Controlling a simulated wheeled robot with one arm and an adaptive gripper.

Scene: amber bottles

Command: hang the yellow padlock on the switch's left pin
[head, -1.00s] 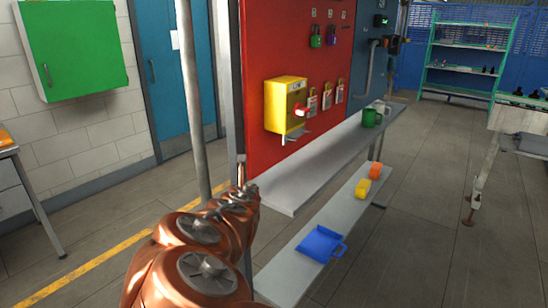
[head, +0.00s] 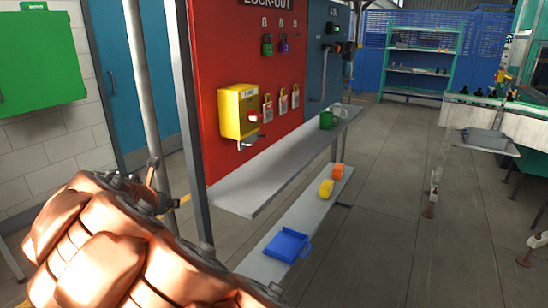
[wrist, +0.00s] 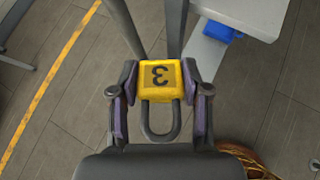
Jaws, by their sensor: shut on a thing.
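The yellow padlock (wrist: 158,82) is in my gripper (wrist: 160,92) in the wrist view. It is gripped by the sides of its body, with a black "3" upside down and the dark shackle toward the camera. In the head view the padlock cannot be made out. The yellow switch box (head: 238,112) with a red knob is on the red lock-out board (head: 215,50). Metal pins (head: 246,142) stick out under the box; the left one is hard to tell apart. My gripper is left of the board, apart from the switch.
Grey posts (head: 145,90) stand between my arm and the board. A grey shelf (head: 250,190) runs below the switch, with a green mug (head: 326,121). A lower shelf holds a blue dustpan-like item (head: 286,245) and yellow and orange items. Several padlocks hang on the board.

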